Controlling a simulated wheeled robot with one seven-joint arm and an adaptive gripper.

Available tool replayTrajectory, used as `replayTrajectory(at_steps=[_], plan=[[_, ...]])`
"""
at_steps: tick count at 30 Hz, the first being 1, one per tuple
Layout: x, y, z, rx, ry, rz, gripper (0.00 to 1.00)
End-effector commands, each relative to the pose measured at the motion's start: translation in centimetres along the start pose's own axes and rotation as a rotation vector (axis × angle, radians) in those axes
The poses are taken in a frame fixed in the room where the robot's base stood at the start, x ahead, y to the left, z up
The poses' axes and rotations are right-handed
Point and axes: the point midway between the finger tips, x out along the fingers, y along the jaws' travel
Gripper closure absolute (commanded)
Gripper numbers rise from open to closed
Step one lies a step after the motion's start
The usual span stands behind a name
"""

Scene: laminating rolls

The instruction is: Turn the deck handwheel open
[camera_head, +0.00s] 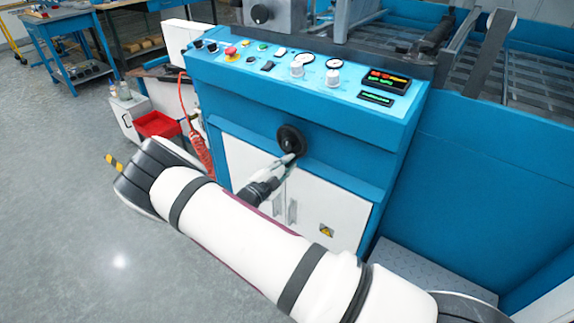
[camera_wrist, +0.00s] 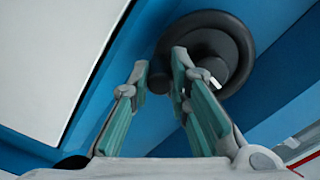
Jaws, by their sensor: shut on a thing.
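The black deck handwheel (camera_head: 291,140) sits on the blue front of the machine, above the white cabinet doors. In the wrist view the handwheel (camera_wrist: 212,50) fills the top middle, a round dark rim with a small light spot near its lower part. My gripper (camera_head: 290,158) reaches the lower rim of the handwheel. In the wrist view the two fingers of my gripper (camera_wrist: 160,72) stand on either side of a dark part at the lower left of the wheel and are shut on it. The fingertips partly hide this part.
The blue machine's sloped control panel (camera_head: 300,70) carries a red emergency button (camera_head: 231,54), knobs, gauges and lit displays above the wheel. White cabinet doors (camera_head: 245,165) with handles lie below. Open floor (camera_head: 60,200) lies left.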

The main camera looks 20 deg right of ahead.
Motion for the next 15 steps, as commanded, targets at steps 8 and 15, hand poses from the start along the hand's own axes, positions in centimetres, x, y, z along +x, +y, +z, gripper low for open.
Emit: replayTrajectory(at_steps=[8, 15], plan=[[-0.11, 0.04, 0.08, 0.001, -0.002, 0.001, 0.74], [-0.08, 0.01, 0.04, 0.002, -0.001, 0.0, 0.74]])
